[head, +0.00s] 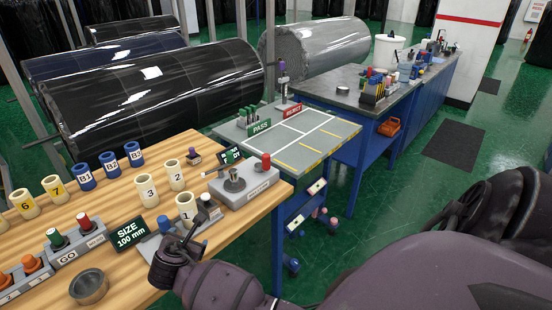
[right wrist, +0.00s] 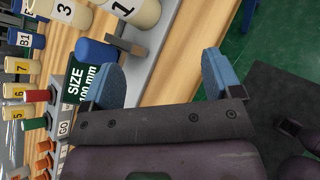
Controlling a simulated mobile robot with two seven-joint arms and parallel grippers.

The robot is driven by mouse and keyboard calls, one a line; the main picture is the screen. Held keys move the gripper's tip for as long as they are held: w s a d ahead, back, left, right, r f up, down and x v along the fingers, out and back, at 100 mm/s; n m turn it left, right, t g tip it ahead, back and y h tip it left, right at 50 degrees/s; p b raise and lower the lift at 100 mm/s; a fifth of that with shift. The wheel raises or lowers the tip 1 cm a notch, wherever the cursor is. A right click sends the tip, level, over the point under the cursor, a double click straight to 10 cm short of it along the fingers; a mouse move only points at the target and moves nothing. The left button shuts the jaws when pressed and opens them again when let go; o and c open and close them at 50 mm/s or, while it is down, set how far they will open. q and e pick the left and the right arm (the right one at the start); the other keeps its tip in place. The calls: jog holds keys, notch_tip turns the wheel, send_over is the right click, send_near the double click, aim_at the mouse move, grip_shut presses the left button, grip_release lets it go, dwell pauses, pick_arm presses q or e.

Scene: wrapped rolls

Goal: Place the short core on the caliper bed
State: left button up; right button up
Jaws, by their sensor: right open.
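A grey caliper bed (head: 196,236) with upright jaws lies beside the "SIZE 100 mm" sign (head: 131,234); it also shows in the right wrist view (right wrist: 178,28). A cream core marked 1 (head: 187,207) stands at it; from these views I cannot tell whether it rests on it. Cream cores marked 3 (head: 146,191) and 2 (head: 175,176) stand behind. I cannot tell which core is the short one. My right gripper (head: 176,254) is at the near side of the bed. Its blue fingers (right wrist: 168,80) are apart, with nothing between them. My left gripper is out of view.
A grey block with a metal post and red knob (head: 244,184) sits at the right end. A dark ring (head: 89,287) lies at the front. A PASS/REJECT board (head: 310,140) adjoins the wooden table.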

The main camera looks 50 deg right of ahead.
jog(key=s+d+f+m+y, duration=0.25)
jog(key=s+f+m, duration=0.25)
jog(key=s, duration=0.3)
jog(key=s+d+f+m+y, duration=0.1)
jog(key=s+f+m+y, duration=0.2)
jog(key=s+f+m, duration=0.3)
jog(key=s+d+r+m+t+y, duration=0.1)
jog(key=s+d+r+m+t, duration=0.1)
jog(key=s+m, duration=0.9)
jog(key=s+d, duration=0.1)
jog(key=s, duration=0.2)
jog(key=shift+d+r+t+y, duration=0.15)
jog(key=shift+d+t+y, duration=0.15)
jog(key=shift+d+y, duration=0.05)
jog(key=shift+s, duration=0.1)
